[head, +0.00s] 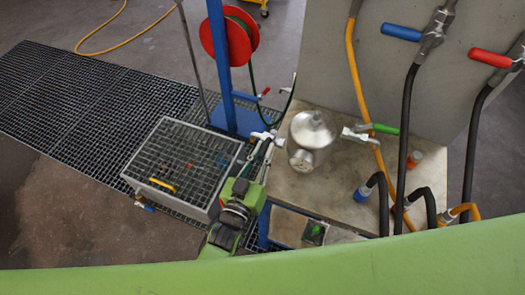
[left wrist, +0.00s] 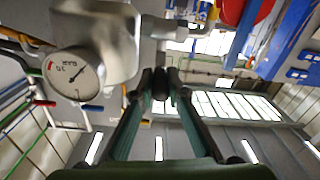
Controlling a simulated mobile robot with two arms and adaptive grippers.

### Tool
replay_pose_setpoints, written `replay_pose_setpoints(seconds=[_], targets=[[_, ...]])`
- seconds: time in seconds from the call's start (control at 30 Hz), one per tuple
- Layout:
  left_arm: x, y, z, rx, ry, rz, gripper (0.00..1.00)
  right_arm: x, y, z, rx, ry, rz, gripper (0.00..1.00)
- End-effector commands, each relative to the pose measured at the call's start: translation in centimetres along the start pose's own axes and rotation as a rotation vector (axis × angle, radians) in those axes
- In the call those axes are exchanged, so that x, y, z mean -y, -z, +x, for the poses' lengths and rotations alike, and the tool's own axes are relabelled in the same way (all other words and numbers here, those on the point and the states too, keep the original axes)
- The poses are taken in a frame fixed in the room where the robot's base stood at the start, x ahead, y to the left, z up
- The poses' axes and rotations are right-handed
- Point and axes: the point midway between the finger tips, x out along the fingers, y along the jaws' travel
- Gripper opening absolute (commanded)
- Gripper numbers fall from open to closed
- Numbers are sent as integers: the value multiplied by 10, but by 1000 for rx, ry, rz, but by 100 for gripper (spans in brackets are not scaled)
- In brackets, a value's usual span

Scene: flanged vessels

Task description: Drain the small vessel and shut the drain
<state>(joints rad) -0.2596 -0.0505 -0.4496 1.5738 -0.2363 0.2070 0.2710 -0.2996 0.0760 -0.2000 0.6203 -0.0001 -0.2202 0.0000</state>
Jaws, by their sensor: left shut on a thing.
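The small vessel (head: 313,130) is a shiny metal body with a domed top, standing on the bench. In the left wrist view the vessel (left wrist: 105,25) is close at upper left, with a round pressure gauge (left wrist: 75,75) in front. A pale metal valve fitting (head: 264,136) sits at the vessel's left side. My left gripper (head: 258,152) reaches up to this fitting from below. In the left wrist view its fingertips (left wrist: 161,84) close on a small dark part, seemingly the drain valve handle; the fingers hide most of it. The valve's exact position cannot be told. My right gripper is out of view.
A grated basin (head: 182,160) stands left of the bench (head: 340,185). A green-handled valve (head: 385,129) is right of the vessel. Hoses with blue (head: 401,32) and red (head: 490,58) handles hang at the right. A red hose reel (head: 230,38) is on a blue post behind.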

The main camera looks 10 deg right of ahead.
Motion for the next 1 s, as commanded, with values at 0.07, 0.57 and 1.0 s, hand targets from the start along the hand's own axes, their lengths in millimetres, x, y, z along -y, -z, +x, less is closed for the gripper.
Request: replay_pose_setpoints(seconds=[0.07, 0.57, 1.0], targets=[[-2, 6, 2, -13, -4, -1, 19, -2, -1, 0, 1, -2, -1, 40], [0, 1, -8, -3, -1, 0, 31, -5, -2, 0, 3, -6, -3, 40], [-1, 1, -93, -2, -2, 0, 31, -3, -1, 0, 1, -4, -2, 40]])
